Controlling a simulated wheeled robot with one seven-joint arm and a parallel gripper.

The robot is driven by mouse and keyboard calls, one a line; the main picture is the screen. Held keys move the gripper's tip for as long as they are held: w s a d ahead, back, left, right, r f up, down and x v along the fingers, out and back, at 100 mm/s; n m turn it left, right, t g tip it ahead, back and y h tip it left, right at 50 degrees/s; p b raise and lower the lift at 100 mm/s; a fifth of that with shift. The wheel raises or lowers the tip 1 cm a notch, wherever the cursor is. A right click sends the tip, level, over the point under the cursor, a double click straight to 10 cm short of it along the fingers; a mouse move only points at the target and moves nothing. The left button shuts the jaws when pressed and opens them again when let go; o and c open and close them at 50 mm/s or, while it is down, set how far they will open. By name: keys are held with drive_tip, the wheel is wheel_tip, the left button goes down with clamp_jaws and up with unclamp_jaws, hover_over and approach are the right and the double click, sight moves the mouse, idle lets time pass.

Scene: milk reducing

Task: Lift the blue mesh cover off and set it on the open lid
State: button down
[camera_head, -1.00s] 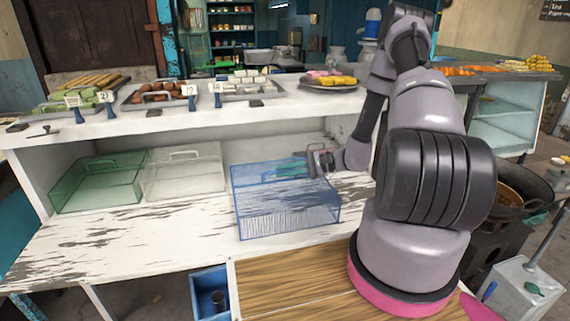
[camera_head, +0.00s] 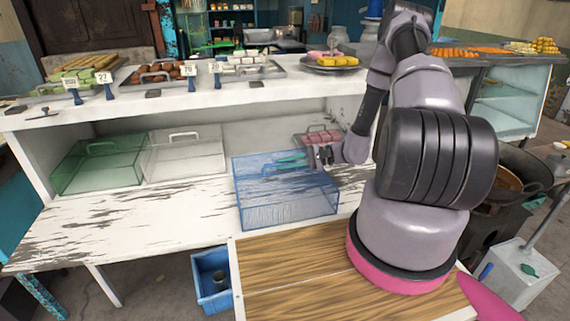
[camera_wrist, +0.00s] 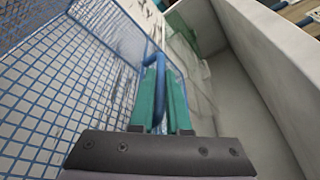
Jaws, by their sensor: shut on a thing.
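The blue mesh cover (camera_head: 285,199) is a see-through box shape over the worn white counter in the head view. My gripper (camera_head: 308,157) is at its far right top. In the wrist view the teal fingers (camera_wrist: 160,103) are shut on the cover's blue loop handle (camera_wrist: 158,62), and the mesh wall (camera_wrist: 60,85) fills the left side. The cover looks level; I cannot tell how far it is above the counter. A wooden panel (camera_head: 290,275) with a seam lies flat in front; I cannot tell whether it is the open lid.
A tray of pinkish blocks (camera_head: 318,138) stands uncovered behind the cover. Green (camera_head: 98,165) and clear (camera_head: 185,153) covers stand at the left. The upper shelf (camera_head: 200,103) overhangs the back. The counter's left front is bare. A blue bin (camera_head: 213,280) is below.

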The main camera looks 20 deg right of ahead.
drive_tip(key=shift+f, duration=0.15)
drive_tip(key=c, duration=0.8)
unclamp_jaws()
drive_tip(key=v, duration=1)
drive_tip(key=shift+d, duration=0.4)
drive_tip(key=s+a+r+n+g+h, duration=0.1)
drive_tip(key=s+a+r+n+h, duration=0.2)
drive_tip(key=r, duration=0.8)
drive_tip(key=s+a+r+n+h, duration=0.1)
drive_tip(key=s+r+h, duration=0.3)
drive_tip(key=r, duration=0.6)
drive_tip(key=s+a+r+n+g+h, duration=0.1)
drive_tip(key=s+a+r+n+h, duration=0.2)
drive_tip(key=r, duration=0.8)
drive_tip(key=s+r+t+h, duration=0.1)
drive_tip(key=s+r+t, duration=0.1)
drive_tip(key=s+r, duration=0.1)
drive_tip(key=s+r+t+h, duration=0.1)
drive_tip(key=s+r, duration=0.2)
drive_tip(key=s+d+r+t+h, duration=0.1)
drive_tip(key=s+r+t, duration=0.1)
drive_tip(key=s+r, duration=0.1)
drive_tip(key=shift+s+t, duration=0.3)
